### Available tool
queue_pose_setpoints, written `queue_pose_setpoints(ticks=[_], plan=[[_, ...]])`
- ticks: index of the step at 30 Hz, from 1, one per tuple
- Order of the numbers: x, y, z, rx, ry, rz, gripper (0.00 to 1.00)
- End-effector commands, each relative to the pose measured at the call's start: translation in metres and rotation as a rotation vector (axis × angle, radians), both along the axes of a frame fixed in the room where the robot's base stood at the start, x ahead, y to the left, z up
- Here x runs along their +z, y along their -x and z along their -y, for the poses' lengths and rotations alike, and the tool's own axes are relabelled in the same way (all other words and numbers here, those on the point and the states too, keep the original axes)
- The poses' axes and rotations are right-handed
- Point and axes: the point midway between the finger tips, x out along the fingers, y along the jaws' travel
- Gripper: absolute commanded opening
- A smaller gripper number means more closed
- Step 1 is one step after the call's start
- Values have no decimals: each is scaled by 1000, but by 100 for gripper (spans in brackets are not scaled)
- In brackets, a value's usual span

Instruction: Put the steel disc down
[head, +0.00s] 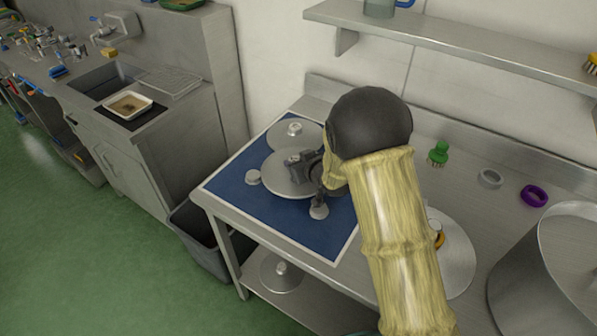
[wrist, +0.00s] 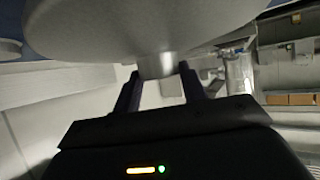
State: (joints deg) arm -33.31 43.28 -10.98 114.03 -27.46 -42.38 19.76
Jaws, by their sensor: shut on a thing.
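My gripper (head: 300,168) is over the blue mat with a pale border (head: 316,236), shut on the knob of a round steel disc (head: 277,185). In the wrist view my gripper's two fingers (wrist: 160,76) stand either side of the knob, and the wide disc (wrist: 130,25) fills the top of the picture. The held disc is over the mat; I cannot tell whether it touches it. A second steel disc with a knob (head: 294,135) lies behind it on the mat. My arm hides part of the mat's right side.
Right of my arm lie another disc (head: 455,262), a green brush (head: 438,153), a grey ring (head: 490,178), a purple ring (head: 534,196) and a large steel vessel (head: 560,265). A shelf (head: 450,38) hangs above.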

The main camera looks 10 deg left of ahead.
Motion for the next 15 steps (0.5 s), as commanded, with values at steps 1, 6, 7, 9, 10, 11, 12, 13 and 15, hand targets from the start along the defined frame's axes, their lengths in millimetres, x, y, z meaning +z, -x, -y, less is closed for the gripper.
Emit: queue_pose_setpoints(ticks=[1,6,7,9,10,11,12,13,15], plan=[[-2,0,0,0,-1,1,6],[-24,0,0,0,1,0,6],[-28,0,0,0,1,0,6],[-36,0,-1,1,0,0,6],[-38,0,-1,2,0,2,6],[-39,0,0,1,1,2,6],[-40,0,0,1,0,3,6],[-40,0,0,0,-1,3,6],[-40,-1,0,0,-1,3,6]])
